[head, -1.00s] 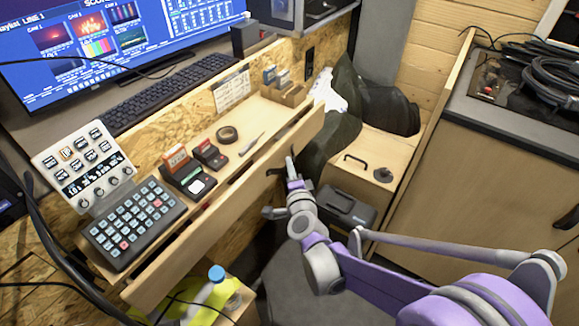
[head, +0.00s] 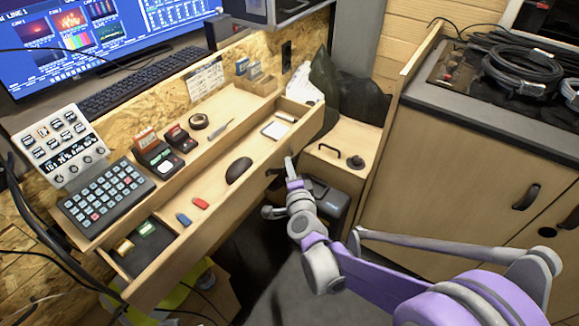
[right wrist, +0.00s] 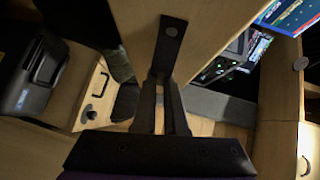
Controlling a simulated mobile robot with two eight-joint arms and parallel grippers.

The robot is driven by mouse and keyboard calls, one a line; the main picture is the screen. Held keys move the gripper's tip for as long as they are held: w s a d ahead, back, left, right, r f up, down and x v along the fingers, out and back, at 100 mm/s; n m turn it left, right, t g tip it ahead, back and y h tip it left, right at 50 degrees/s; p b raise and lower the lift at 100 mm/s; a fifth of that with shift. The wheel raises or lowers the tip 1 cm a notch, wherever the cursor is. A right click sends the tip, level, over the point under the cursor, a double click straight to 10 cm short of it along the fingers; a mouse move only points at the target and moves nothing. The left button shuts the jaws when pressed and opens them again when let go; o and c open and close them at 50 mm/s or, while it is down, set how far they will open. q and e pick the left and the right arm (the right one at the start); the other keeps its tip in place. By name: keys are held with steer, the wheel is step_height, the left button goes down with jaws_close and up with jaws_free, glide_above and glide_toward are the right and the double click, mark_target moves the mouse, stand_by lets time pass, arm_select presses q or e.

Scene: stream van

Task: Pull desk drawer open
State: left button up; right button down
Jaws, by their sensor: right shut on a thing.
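The desk drawer (head: 210,228) is partly open in the head view. Its tray shows a dark rounded thing, a red and a blue small piece, a white pad at the far end and a dark tray at the near end. My right gripper (head: 288,168) is at the drawer's front panel, shut on the dark drawer handle (head: 275,171). In the right wrist view the handle (right wrist: 171,30) stands out from the wooden front panel, with the fingers (right wrist: 165,110) closed at it. My left gripper is not in view.
The desktop above holds a keypad (head: 105,195), small card boxes, tape and a keyboard (head: 140,85). A wooden box with a black handle (head: 340,160) stands near the drawer's far end. A cabinet with cables (head: 480,170) is at right.

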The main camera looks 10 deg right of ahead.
stand_by(0.3)
steer(key=c, duration=1)
jaws_free()
steer(key=shift+o, duration=0.2)
steer(key=shift+s, duration=0.1)
steer(key=s+r+p, duration=0.1)
steer(key=s, duration=0.9)
steer(key=shift+s+r, duration=0.25)
steer(key=shift+a, duration=0.1)
